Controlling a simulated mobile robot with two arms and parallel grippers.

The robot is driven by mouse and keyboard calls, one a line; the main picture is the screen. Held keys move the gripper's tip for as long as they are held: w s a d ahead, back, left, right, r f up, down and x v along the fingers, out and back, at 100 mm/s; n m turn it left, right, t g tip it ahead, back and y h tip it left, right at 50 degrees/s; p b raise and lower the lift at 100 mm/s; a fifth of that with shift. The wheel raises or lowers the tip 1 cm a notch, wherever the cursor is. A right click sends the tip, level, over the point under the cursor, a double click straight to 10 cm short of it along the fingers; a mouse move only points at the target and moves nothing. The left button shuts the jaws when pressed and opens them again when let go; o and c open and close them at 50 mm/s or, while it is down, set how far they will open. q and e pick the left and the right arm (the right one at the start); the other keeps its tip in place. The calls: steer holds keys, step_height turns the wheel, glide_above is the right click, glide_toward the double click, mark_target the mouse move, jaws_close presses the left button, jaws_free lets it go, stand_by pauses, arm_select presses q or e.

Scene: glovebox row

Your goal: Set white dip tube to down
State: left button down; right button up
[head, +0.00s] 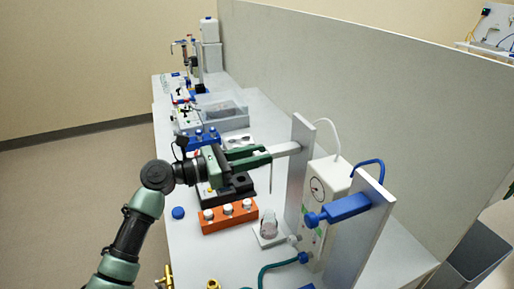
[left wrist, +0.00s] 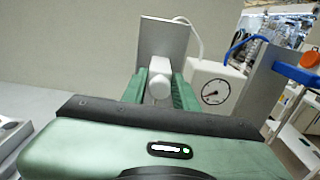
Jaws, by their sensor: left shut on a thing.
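The white dip tube's arm (head: 287,149) sticks out from a grey upright post (head: 298,185). Its thin tube (head: 270,180) hangs down from the arm's end, high above a small glass flask (head: 269,225). My left gripper (head: 262,155) comes in from the left and is shut on the outer end of this arm. In the left wrist view, the arm's white end (left wrist: 160,78) sits between the two green fingers of my left gripper (left wrist: 160,92), with the post (left wrist: 163,42) behind. My right gripper is not in view.
A blue dip arm (head: 345,207) on a second post (head: 360,235) stands to the right. A white box with a gauge (head: 318,190) is between the posts. An orange rack (head: 228,215) lies below my gripper. A grey partition (head: 350,90) runs behind the bench.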

arm_select(q)
step_height(320, 180, down, 17)
steer(key=b, duration=0.6)
steer(key=shift+b, duration=0.35)
steer(key=shift+f, duration=0.1)
steer(key=c, duration=1.2)
jaws_free()
steer(key=shift+c, duration=0.2)
steer(key=shift+a, duration=0.1)
steer(key=b+v, duration=0.1)
steer(key=v, duration=0.6)
steer(key=shift+s+a+b, duration=0.2)
steer(key=shift+a+b, duration=0.15)
